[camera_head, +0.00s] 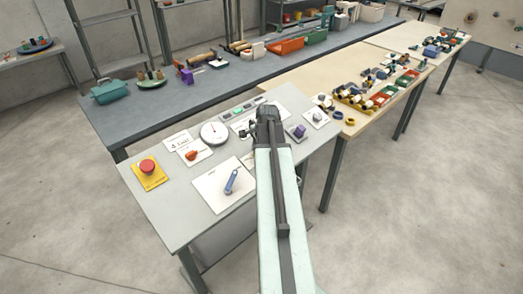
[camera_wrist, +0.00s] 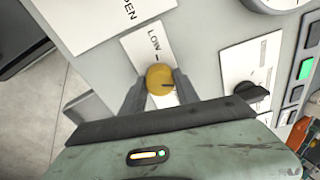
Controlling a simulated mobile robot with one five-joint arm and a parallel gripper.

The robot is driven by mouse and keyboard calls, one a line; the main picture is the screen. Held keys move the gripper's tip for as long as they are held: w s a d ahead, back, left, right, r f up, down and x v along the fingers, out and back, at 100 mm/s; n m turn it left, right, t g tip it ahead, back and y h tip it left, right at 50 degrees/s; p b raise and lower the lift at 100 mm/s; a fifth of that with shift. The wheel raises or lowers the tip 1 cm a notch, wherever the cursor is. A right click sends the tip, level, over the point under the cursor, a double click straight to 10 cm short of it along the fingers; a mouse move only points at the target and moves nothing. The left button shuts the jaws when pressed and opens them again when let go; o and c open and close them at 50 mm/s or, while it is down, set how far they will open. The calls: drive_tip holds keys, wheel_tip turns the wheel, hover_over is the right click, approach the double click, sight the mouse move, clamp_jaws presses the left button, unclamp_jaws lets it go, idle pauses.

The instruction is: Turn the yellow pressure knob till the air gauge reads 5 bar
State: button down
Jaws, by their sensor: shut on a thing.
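The yellow pressure knob (camera_wrist: 160,79) sits on a white plate (camera_wrist: 147,45) marked LOW in the wrist view. My gripper (camera_wrist: 159,88) has one finger on each side of the knob and is shut on it. In the head view my gripper (camera_head: 267,113) and arm reach over the panel and hide the knob. The round white air gauge (camera_head: 214,132) stands left of my gripper in the head view. Its dial is too small to read there. Only the gauge's lower rim (camera_wrist: 272,8) shows at the top right of the wrist view.
The grey panel (camera_head: 160,219) also bears a red button (camera_head: 147,167) on yellow, a red-orange knob (camera_head: 191,154), a blue lever (camera_head: 231,182) and a purple knob (camera_head: 298,131). A black knob (camera_wrist: 249,91) and lit green button (camera_wrist: 305,69) lie right of my gripper in the wrist view.

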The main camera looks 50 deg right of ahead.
drive_tip(key=m, duration=0.4)
drive_tip(key=shift+s+m+g, duration=0.1)
drive_tip(key=shift+m+g, duration=0.2)
drive_tip(key=shift+m, duration=0.1)
drive_tip(key=shift+f, duration=0.1)
idle(0.4)
drive_tip(key=c, duration=0.9)
unclamp_jaws()
drive_tip(key=d+p+v, duration=0.1)
drive_tip(key=p+v, duration=0.6)
drive_tip(key=shift+a+r+p, duration=0.4)
drive_tip(key=shift+a+r, duration=0.05)
